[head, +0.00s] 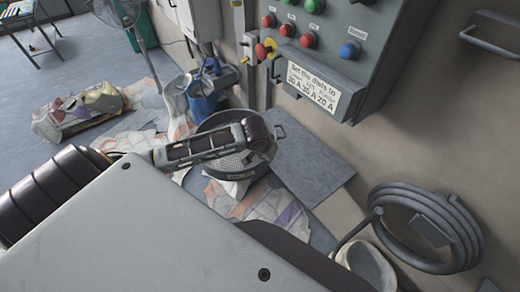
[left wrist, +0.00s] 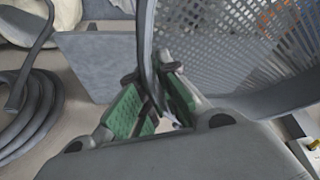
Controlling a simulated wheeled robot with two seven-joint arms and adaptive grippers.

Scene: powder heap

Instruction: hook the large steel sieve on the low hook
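The large steel sieve (head: 234,163) is a round grey pan with a perforated bottom. In the head view it is beyond my left arm, tilted and partly covered by it. My left gripper (head: 260,138) is at its right side. In the left wrist view the sieve's mesh (left wrist: 225,45) fills the upper right, and its rim runs between the green pads of my left gripper (left wrist: 155,100), which look closed on it. A small loop (head: 280,131) shows at the sieve's right edge. A dark hook-like piece (head: 275,72) is on the wall above; I cannot tell if it is the low hook. My right gripper is not in view.
A grey control box (head: 350,50) with coloured buttons is on the wall above right. A coiled hose (head: 425,225) hangs at right. A grey board (head: 310,165) lies right of the sieve.

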